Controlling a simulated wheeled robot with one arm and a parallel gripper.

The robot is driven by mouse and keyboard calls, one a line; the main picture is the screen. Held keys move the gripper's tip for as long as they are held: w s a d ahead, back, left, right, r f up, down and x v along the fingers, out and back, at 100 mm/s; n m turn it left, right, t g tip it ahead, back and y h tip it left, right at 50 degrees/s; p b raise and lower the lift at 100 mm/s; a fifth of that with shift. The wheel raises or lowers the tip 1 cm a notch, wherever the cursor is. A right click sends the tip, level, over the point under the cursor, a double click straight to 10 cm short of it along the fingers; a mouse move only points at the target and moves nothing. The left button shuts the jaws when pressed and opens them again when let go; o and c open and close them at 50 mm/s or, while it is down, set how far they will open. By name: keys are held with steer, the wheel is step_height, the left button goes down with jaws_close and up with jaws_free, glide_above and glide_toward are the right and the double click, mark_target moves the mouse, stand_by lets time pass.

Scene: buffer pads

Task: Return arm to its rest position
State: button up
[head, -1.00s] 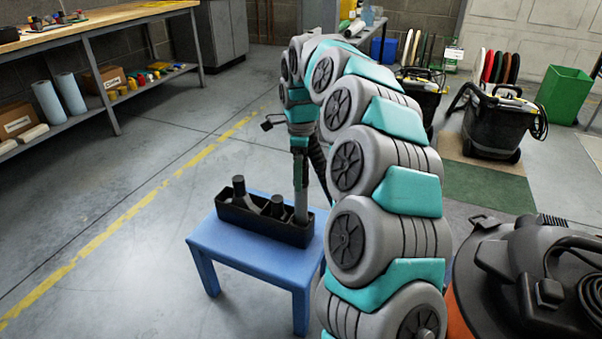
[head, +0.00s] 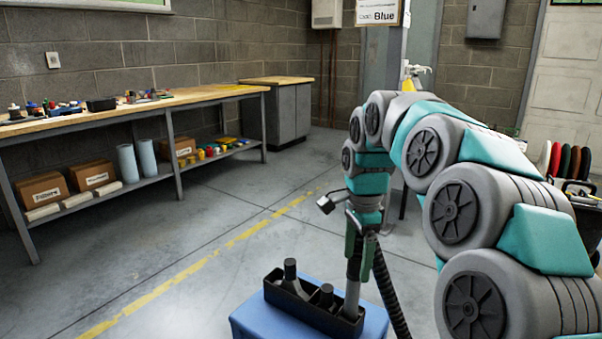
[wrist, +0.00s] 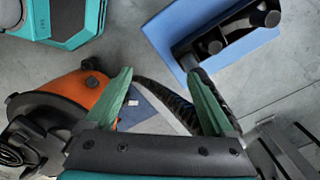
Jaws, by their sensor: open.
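My arm, with grey rounded links and teal joints, arches across the right of the head view. My gripper (head: 358,255) hangs at its end above a blue stool (head: 255,318), near a black compartment tray (head: 283,292) standing on it. In the wrist view my gripper (wrist: 160,82) shows two green fingers spread apart with nothing held between them. The blue stool (wrist: 175,25) and black tray (wrist: 226,47) lie beyond the right finger there. The tray holds dark tube-like nozzles (head: 291,275). A grey tube also stands at its right end, close below my gripper.
A long workbench (head: 120,113) with small items and shelved boxes runs along the left wall. A grey cabinet (head: 288,117) stands at the back. An orange and black machine (wrist: 75,92) lies left in the wrist view. Floor left of the stool is clear.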

steer(key=s+f+n, duration=0.1)
steer(key=s+n, duration=0.7)
steer(key=s, duration=0.7)
steer(key=shift+s+f+g, duration=0.3)
steer(key=s+d+f+n, duration=0.1)
steer(key=s+f+n, duration=0.2)
steer(key=s, duration=0.6)
steer(key=s+d+f+n+g+p, duration=0.1)
steer(key=s+f+n, duration=0.3)
steer(key=s, duration=0.6)
steer(key=shift+f, duration=0.3)
